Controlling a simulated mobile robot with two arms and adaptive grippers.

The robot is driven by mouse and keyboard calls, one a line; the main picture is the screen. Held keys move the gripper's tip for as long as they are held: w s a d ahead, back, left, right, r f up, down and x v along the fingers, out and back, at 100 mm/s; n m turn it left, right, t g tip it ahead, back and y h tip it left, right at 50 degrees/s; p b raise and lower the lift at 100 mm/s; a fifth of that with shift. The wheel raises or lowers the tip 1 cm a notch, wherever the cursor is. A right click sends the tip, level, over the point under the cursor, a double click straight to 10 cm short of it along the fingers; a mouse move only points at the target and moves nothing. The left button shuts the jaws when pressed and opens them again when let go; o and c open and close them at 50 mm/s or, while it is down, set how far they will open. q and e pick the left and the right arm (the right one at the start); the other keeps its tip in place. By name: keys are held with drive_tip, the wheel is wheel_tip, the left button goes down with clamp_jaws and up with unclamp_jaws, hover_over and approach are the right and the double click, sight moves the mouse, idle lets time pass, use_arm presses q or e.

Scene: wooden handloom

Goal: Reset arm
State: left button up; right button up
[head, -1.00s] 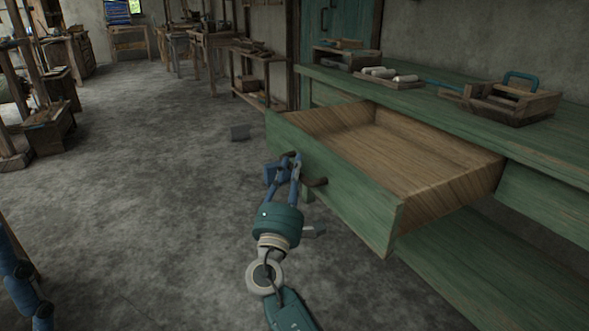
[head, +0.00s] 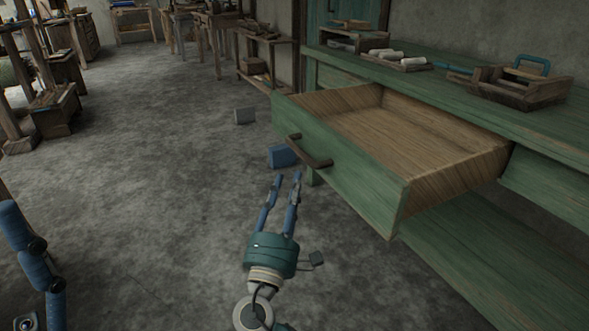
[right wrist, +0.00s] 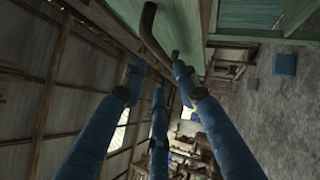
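The green workbench has its drawer (head: 360,185) pulled open and empty, with a dark curved handle (head: 308,150) on its front. My right gripper (head: 287,180) is in front of the drawer, below and left of the handle. Its blue fingers are spread, with nothing between them. In the right wrist view, the spread fingertips (right wrist: 157,76) are near the handle (right wrist: 150,32), with a gap visible. Blue jointed parts of my left gripper or arm (head: 35,262) show at the lower left edge; its opening is not visible.
The bench top (head: 450,92) holds a wooden tool carrier (head: 515,88) and a tray with white rolls (head: 402,62). Open floor lies to the left.

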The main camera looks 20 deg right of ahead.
drive_tip(key=shift+v, duration=0.85)
